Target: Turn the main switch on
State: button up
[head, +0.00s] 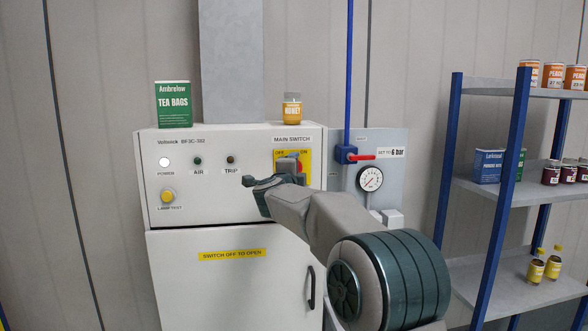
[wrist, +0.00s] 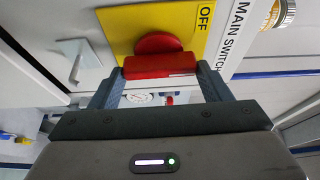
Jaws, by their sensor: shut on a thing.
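The main switch is a red rotary handle (wrist: 160,65) on a yellow plate (wrist: 118,30) with an OFF mark. It sits at the upper right of the grey cabinet front (head: 230,150), under the MAIN SWITCH label (head: 292,139). In the head view, only a bit of red (head: 299,167) shows past my gripper (head: 288,168). In the wrist view, my gripper (wrist: 160,70) has its fingers at both ends of the handle, shut on it. The handle lies crosswise in that view. The ON mark is out of the wrist view, and I cannot tell which mark the handle points at.
A tea box (head: 173,104) and a honey jar (head: 292,108) stand on the cabinet. A gauge (head: 370,178) and a red valve lever (head: 362,157) on a blue pipe are right of the switch. A stocked shelf (head: 515,190) stands at the right.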

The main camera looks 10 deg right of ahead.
dwell(0.6)
jog(key=o, duration=1)
jog(key=b+v, duration=0.3)
jog(key=v, duration=1.1)
jog(key=shift+w, duration=0.1)
